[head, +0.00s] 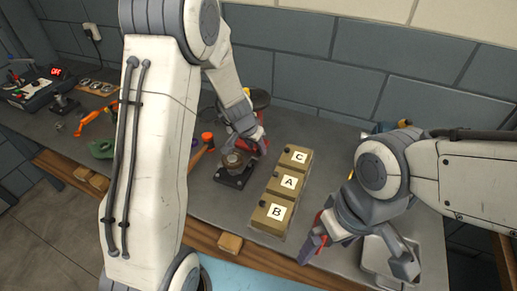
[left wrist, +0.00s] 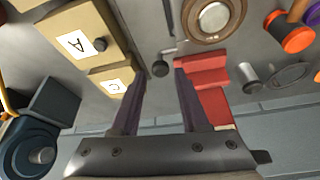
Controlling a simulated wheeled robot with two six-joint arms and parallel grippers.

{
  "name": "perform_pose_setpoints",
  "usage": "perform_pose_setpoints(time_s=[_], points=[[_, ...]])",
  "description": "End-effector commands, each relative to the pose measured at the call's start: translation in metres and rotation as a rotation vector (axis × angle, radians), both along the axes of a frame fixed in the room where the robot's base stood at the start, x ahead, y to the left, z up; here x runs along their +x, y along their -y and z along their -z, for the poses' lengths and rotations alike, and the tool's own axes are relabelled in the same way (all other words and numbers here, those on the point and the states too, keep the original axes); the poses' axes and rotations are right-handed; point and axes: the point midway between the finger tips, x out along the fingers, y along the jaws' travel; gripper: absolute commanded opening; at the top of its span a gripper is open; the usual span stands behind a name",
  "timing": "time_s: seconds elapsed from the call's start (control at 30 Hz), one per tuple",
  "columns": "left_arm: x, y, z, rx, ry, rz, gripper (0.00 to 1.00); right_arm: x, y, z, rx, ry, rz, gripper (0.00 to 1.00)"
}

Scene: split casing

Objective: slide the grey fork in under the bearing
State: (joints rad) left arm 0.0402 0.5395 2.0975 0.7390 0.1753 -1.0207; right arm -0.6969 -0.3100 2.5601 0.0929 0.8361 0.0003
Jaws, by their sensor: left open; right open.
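The bearing, a round brassy ring, sits on a dark square base (head: 231,179) left of the lettered boxes in the head view. Its ring (left wrist: 213,18) shows at the top of the left wrist view. I cannot tell whether that knob, on a thin grey piece, belongs to the grey fork; I cannot make out the fork for sure. My right gripper (head: 357,260) is open at the front right, over a pale tray.
Tan boxes marked C (head: 299,157), A (head: 288,181) and B (head: 275,212) stand in a row between my grippers. A red block (left wrist: 205,75) is close by my left finger. The pale tray (head: 375,265) lies front right. An orange-capped tool (head: 207,138) lies left of the bearing.

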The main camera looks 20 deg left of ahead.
Motion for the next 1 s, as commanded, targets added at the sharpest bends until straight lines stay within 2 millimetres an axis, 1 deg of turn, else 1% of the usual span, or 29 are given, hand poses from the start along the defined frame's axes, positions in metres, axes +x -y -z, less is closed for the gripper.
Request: perform_pose_setpoints(time_s=[0.03,0.1,0.2,0.3,0.47,0.87,0.93,0.97,1.0], points=[[-0.004,-0.002,-0.015,0.001,0.002,-0.001,0.45,0.0,0.0,-0.008,0.0,0.0,0.0,1.0],[-0.009,-0.003,-0.027,0.0,0.002,0.0,0.45,0.0,0.0,-0.011,0.0,0.0,0.001,1.0],[-0.015,-0.004,-0.04,0.0,0.002,0.0,0.45,0.0,0.0,-0.014,0.0,0.0,0.001,1.0],[-0.019,-0.005,-0.049,0.0,0.0,0.0,0.45,0.0,0.0,-0.015,0.0,0.0,0.001,1.0],[-0.022,-0.006,-0.054,0.0,-0.002,-0.001,0.45,0.0,0.0,-0.016,0.0,0.0,0.001,1.0],[-0.022,-0.006,-0.054,0.0,-0.002,-0.001,0.45,0.0,0.0,-0.016,0.0,0.0,0.001,1.0],[-0.024,-0.003,-0.056,-0.001,-0.003,0.005,0.45,0.0,0.0,-0.016,0.0,0.0,0.001,1.0],[-0.025,0.001,-0.057,-0.005,-0.005,0.012,0.45,0.0,0.0,-0.016,0.0,0.0,0.001,1.0],[-0.03,0.01,-0.061,-0.011,-0.01,0.024,0.45,0.0,0.0,-0.016,0.0,0.0,0.001,1.0]])
